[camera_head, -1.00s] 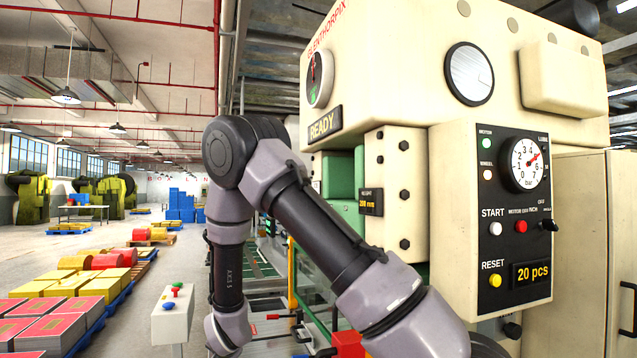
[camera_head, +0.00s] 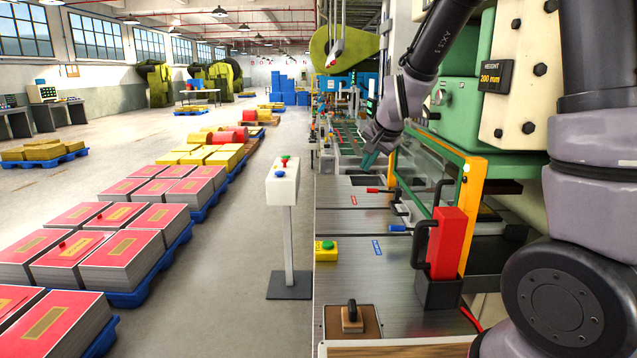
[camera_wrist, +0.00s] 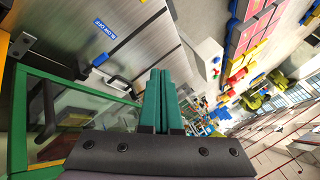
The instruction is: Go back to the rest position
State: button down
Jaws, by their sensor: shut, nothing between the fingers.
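My gripper (camera_head: 368,160) hangs over the far part of the metal bench (camera_head: 345,250) in the head view, left of the green and orange guard frame. In the wrist view, my gripper (camera_wrist: 160,75) shows its two teal fingers side by side, pressed together and empty. The fingers seem to touch nothing. My arm reaches in from the right of the head view.
The press (camera_head: 515,90) with its guard frame (camera_head: 469,215) stands close on the right. A red block (camera_head: 446,243) sits in a dark holder on the bench. Pallets of red-topped stacks (camera_head: 125,240) line the open floor.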

jog(key=s+d+r+n, duration=0.2)
jog(key=s+d+r, duration=0.6)
jog(key=s+r, duration=0.3)
jog(key=s+d+r, duration=0.2)
jog(key=s, duration=0.5)
jog(key=s+d+r+n, duration=0.1)
jog(key=s+d, duration=0.1)
jog(key=s, duration=0.5)
jog(key=shift+r, duration=0.4)
jog(key=c, duration=1.5)
grip_release()
jog(key=shift+w, duration=0.1)
jog(key=shift+c, duration=0.2)
